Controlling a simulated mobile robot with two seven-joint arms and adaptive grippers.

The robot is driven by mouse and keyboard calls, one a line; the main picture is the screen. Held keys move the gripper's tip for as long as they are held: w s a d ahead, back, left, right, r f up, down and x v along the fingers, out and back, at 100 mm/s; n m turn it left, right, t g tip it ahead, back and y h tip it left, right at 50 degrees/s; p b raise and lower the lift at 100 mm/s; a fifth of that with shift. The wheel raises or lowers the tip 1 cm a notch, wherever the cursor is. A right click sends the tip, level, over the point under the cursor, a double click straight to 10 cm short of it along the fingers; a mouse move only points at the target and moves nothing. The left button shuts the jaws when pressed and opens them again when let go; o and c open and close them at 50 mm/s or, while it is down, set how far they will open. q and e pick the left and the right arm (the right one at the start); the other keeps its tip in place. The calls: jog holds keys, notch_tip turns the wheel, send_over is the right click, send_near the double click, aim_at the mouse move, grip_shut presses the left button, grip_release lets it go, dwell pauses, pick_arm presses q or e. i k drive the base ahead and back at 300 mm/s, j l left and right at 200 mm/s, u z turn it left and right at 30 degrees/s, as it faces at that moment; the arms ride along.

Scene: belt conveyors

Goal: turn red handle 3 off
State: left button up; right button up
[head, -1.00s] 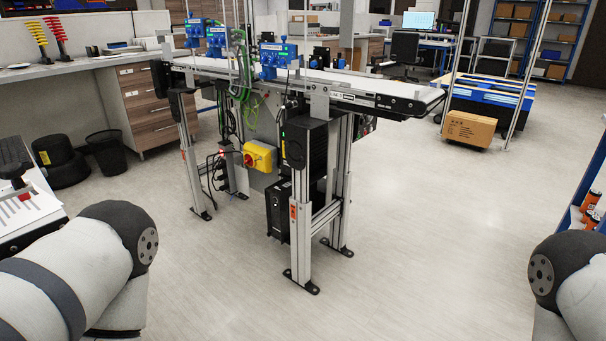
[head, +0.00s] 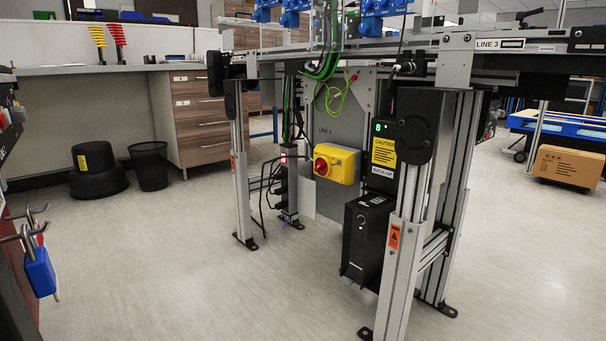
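The red rotary handle (head: 320,164) sits on a yellow switch box (head: 338,164) under the conveyor. The box is mounted on a grey panel (head: 342,112) lettered "LINE", with a blurred number; the conveyor's side rail carries a "LINE 3" label (head: 499,44). I cannot read the handle's on or off position at this size. Neither of my grippers is in view.
Conveyor legs (head: 408,230) and a black box unit (head: 368,238) stand right of the switch. A blue padlock (head: 40,272) hangs on hooks at the left. A black bin (head: 149,166) stands by drawers (head: 202,115). The floor in front is clear.

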aim_at(321, 167)
jog(key=i+l+z, duration=0.1)
jog(key=i+l, duration=0.65)
jog(key=i+j, duration=0.15)
jog(key=i, duration=0.25)
jog(key=i+j+z, duration=0.1)
jog(key=i, duration=0.3)
jog(key=i+j, duration=0.3)
jog(key=i+z, duration=0.05)
jog(key=i, duration=0.05)
